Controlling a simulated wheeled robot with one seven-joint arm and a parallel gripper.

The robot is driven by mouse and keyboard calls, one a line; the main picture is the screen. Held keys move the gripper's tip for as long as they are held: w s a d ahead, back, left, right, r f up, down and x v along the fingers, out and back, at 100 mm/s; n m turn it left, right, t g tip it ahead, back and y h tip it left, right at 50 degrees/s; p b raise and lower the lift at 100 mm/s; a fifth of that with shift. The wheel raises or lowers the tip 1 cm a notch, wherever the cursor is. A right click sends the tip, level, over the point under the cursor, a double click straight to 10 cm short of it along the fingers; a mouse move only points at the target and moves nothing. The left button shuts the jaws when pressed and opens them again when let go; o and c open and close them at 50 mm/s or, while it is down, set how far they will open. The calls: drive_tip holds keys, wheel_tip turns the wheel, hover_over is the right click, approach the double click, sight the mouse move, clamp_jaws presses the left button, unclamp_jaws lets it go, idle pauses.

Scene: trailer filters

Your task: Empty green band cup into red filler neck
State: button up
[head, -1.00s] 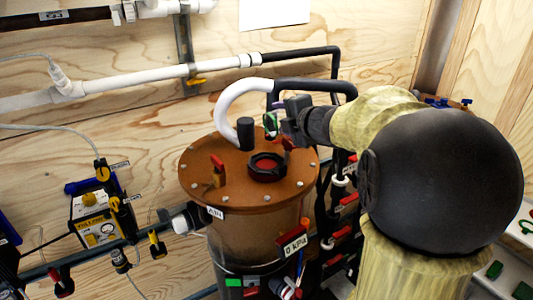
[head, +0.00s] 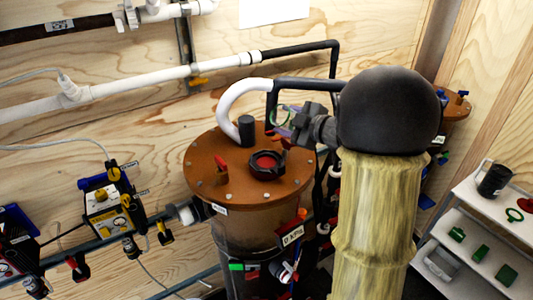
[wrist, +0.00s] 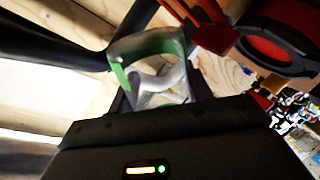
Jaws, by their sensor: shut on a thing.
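The green band cup (wrist: 143,50) is a clear cup with a green band. My gripper (head: 290,127) is shut on it. In the head view the cup (head: 279,114) shows only as a faint green ring by the fingertips. The cup looks tilted in the wrist view; whether anything is inside cannot be told. The red filler neck (head: 267,162) is a dark ring with a red inside on the brown tank lid. My gripper and the cup are above and a little behind and right of it. The neck also shows at the upper right of the wrist view (wrist: 275,50).
The brown tank lid (head: 210,174) also carries a red-handled valve (head: 222,168) and a black fitting (head: 246,130) with a curved white pipe (head: 229,103). Dark pipes run behind my gripper. Shelves (head: 470,245) with green items stand at the right. A yellow box (head: 108,215) is at the left.

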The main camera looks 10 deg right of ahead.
drive_tip(key=shift+s+r+m+y+p, duration=0.1)
drive_tip(key=shift+r+m+y+p, duration=0.2)
drive_tip(key=shift+r+m+p, duration=0.35)
drive_tip(key=shift+d+f+m+p, duration=0.1)
drive_tip(key=shift+f+m+p, duration=0.05)
drive_tip(key=shift+m+p, duration=0.4)
drive_tip(key=d+m+p, duration=0.1)
drive_tip(key=d+m+y+p, duration=0.1)
drive_tip(key=m, duration=0.1)
drive_tip(key=shift+w+d+t+y+p, duration=0.1)
drive_tip(key=shift+w+t+y+p, duration=0.2)
drive_tip(key=shift+w+t, duration=0.1)
drive_tip(key=shift+w+d+f+m+t+y+p, duration=0.2)
drive_tip(key=shift+d+m+p, duration=0.1)
drive_tip(key=shift+m, duration=0.45)
drive_tip(key=shift+w+d+f+m+t+y+p, duration=0.1)
drive_tip(key=shift+d+m+y+p, duration=0.15)
drive_tip(key=shift+m, duration=0.5)
drive_tip(key=shift+r, duration=0.1)
wheel_tip(320, 180, up, 5)
drive_tip(key=p, duration=0.3)
drive_tip(key=shift+p, duration=0.3)
drive_tip(key=shift+s, duration=0.1)
